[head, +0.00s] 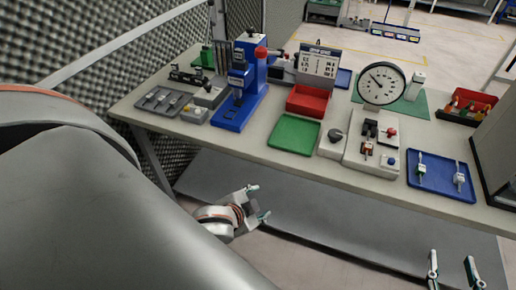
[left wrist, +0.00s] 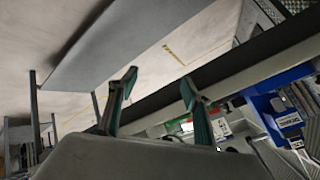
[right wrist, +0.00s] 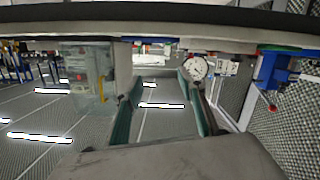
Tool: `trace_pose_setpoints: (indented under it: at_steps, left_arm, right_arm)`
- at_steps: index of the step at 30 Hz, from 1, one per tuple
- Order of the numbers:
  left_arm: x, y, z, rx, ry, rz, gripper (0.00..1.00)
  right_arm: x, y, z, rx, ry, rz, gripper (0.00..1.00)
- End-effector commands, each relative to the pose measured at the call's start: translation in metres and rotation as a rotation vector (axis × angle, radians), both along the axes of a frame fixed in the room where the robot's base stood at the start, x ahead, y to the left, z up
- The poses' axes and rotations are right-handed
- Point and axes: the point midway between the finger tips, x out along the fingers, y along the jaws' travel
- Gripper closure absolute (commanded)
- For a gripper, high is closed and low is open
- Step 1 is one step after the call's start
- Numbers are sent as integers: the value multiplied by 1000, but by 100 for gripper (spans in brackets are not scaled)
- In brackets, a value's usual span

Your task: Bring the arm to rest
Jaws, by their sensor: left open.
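My left gripper (head: 258,202) is in front of the workbench's near edge and lower than its top, with its two fingertips spread and nothing between them. In the left wrist view its fingers (left wrist: 158,85) stand apart, with the bench edge beyond them. My right gripper (head: 452,260) is at the bottom right of the head view, in front of the bench, its fingers apart and empty. The right wrist view also shows its fingers (right wrist: 160,90) apart with nothing held. Most of the right arm is out of the head view.
The workbench (head: 235,147) holds a blue press (head: 238,95), a red bin (head: 307,101), a green tray (head: 294,134), a dial gauge (head: 382,82) and a blue tray (head: 441,176). A grey lower panel (head: 330,225) lies under its front. Foam walling (head: 60,35) stands at left.

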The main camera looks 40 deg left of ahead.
Motion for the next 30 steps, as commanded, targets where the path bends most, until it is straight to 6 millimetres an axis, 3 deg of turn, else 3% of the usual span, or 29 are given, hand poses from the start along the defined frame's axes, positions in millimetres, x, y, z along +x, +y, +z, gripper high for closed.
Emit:
trace_pose_setpoints:
  at_steps: [15,18,20,23,30]
  left_arm:
    - [0,0,0,-1,0,1,51]
    - [-1,-3,-5,-13,0,-2,51]
    - [-2,-8,-13,-39,-2,-6,51]
    - [-7,-23,-37,-113,-12,-15,51]
    - [-30,-58,-94,-335,-64,-8,51]
  right_arm:
    - [0,0,0,0,0,0,60]
    - [-1,-1,-8,-1,14,-2,60]
    - [-4,-2,-23,-2,41,-6,60]
    - [-14,-6,-67,-6,119,-16,60]
    - [-63,-20,-189,-10,342,-50,60]
